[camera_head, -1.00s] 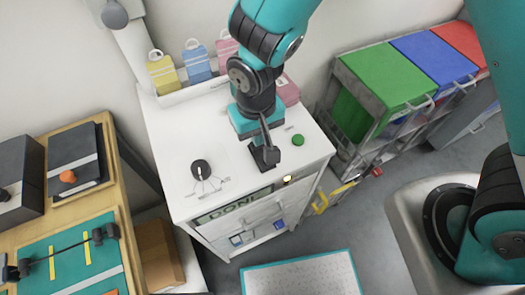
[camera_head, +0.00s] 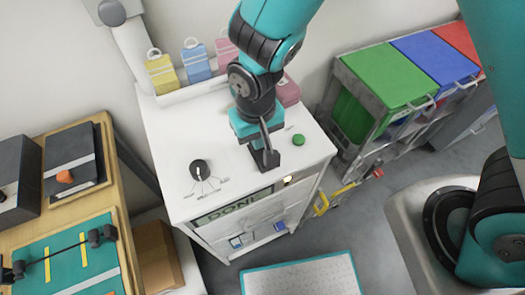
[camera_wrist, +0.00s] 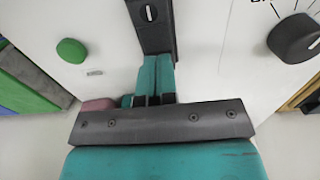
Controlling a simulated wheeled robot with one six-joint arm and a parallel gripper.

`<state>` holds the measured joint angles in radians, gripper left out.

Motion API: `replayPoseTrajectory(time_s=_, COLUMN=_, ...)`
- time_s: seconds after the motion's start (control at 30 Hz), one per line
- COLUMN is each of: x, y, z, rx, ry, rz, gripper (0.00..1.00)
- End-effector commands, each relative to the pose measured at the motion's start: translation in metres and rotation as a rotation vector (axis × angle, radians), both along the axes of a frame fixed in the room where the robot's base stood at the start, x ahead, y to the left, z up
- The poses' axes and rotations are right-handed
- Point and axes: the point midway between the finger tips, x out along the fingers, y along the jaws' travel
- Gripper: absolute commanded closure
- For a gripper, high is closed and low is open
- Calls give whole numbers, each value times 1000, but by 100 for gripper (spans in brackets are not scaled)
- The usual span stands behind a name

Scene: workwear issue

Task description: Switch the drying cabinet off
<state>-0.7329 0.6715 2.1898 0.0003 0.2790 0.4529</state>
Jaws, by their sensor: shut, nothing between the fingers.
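The white drying cabinet (camera_head: 225,155) stands in the middle of the head view. Its top carries a black dial (camera_head: 200,170) with marks around it, a green button (camera_head: 298,139) and a black switch plate (camera_head: 271,160). The front display (camera_head: 234,205) reads DONE, with a small pale lamp (camera_head: 288,180) beside it. My gripper (camera_head: 266,148) is over the switch plate and hides part of it. In the wrist view, its closed teal fingers (camera_wrist: 156,62) reach the near end of the black plate (camera_wrist: 152,38), which has a white mark. I cannot tell whether they touch.
Yellow, blue and pink tagged packs (camera_head: 195,60) stand along the cabinet's back. Bins with green, blue and red lids (camera_head: 385,75) are to the right. A wooden bench (camera_head: 120,215) with a teal mat is at left. A pale mat (camera_head: 300,278) lies on the floor in front.

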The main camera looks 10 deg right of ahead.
Motion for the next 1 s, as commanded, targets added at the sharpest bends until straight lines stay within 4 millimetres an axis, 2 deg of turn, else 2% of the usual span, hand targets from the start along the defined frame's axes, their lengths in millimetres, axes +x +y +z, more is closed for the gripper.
replayPoseTrajectory(time_s=0.43, x=0, y=0, z=-3, rx=0, ry=1, rz=0, gripper=100)
replayPoseTrajectory(time_s=1.0, x=0, y=0, z=44, rx=-2, ry=2, rz=0, gripper=100)
